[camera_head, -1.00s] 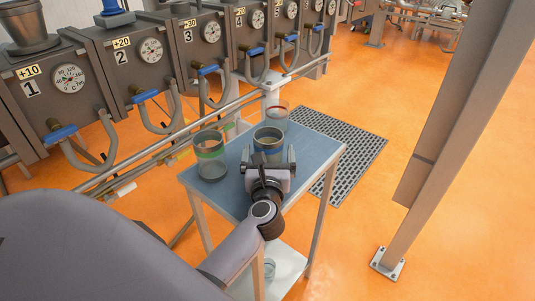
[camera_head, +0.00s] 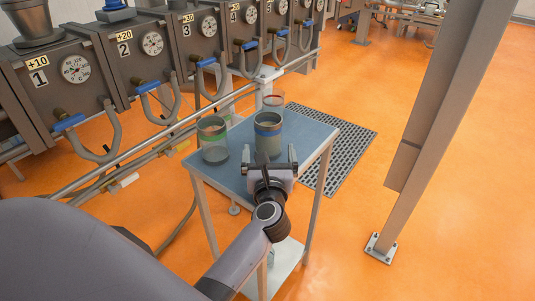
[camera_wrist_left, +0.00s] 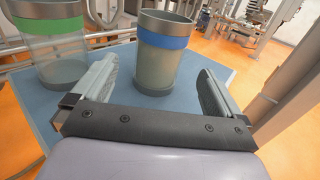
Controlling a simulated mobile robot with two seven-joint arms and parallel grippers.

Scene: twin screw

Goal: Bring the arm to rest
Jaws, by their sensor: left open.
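My left arm comes in from the lower left in the head view. Its gripper (camera_head: 270,163) is open and empty at the near side of a small blue-topped table (camera_head: 318,136). A blue-banded container (camera_head: 268,143) stands upright just beyond the fingers, and it also shows in the left wrist view (camera_wrist_left: 161,67), beyond and between the spread fingers (camera_wrist_left: 158,88). A green-banded container (camera_head: 213,152) stands to its left, also in the left wrist view (camera_wrist_left: 60,72). A red-rimmed container (camera_head: 274,100) stands behind, partly hidden. My right gripper is not in view.
Numbered grey machine units (camera_head: 75,68) with blue-handled valves and hoses line the back left. A slanted metal post (camera_head: 425,150) stands on the right. A dark floor grate (camera_head: 348,158) lies beside the table. Orange floor is open on the right.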

